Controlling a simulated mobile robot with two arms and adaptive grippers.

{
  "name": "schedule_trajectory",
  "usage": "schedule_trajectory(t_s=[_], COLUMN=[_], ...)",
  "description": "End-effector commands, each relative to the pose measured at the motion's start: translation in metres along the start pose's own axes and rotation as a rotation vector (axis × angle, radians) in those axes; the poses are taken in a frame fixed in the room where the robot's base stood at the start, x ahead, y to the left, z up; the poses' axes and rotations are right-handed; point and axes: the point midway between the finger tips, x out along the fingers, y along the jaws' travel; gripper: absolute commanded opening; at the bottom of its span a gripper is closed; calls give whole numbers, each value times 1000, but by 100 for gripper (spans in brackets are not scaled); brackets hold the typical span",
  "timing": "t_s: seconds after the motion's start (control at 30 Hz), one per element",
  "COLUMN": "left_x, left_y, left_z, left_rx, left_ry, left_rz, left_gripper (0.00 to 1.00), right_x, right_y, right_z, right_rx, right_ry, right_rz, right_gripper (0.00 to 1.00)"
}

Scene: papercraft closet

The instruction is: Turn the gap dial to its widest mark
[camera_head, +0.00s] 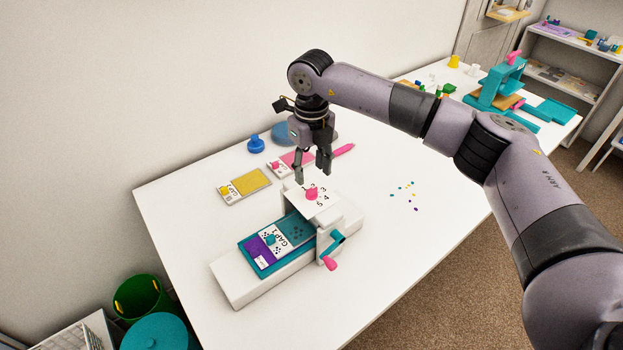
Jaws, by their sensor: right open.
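The gap dial is a pink knob (312,194) on the white top plate of a small roller machine (352,217), with numbers printed around it. Which mark it points at is too small to tell. The machine has a teal crank with a pink handle (329,263) at its front right. A teal tray (249,248) with a card marked GAP lies on the machine's white bed. My right gripper (312,178) points down just above and behind the dial, its fingers apart and empty. It seems not to touch the dial. My left gripper is not in view.
A yellow pad (249,183), a pink pad (296,157) and a blue knobbed stamp (256,144) lie behind the machine. Small coloured bits (407,195) are scattered to the right. A teal press (498,85) stands at the far end. The table's front right is clear.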

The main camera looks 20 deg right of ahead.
Motion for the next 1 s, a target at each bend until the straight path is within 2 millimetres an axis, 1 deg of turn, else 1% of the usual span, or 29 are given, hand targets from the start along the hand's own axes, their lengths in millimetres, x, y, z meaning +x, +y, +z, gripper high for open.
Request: schedule_trajectory(t_s=[0.03, 0.13, 0.2, 0.33, 0.5, 0.7, 1.0], left_x=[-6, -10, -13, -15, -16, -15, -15], left_y=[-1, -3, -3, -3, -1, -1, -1], left_z=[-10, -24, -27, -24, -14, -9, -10], left_rx=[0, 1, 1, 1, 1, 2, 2], left_ry=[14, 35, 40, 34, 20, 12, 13], left_rz=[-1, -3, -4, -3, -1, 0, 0], left_gripper=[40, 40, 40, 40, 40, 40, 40], right_x=[8, 26, 36, 49, 55, 55, 55], right_y=[0, 0, 0, 0, 0, 0, 0], right_z=[-1, -1, 0, 0, 0, 0, 0], right_rx=[1, 0, 1, 0, 0, 0, 0], right_ry=[5, 3, 3, 2, -1, -1, 0], right_rz=[0, 1, 0, 0, -1, -1, 0], right_gripper=[45, 45, 45, 45, 45, 45, 25])
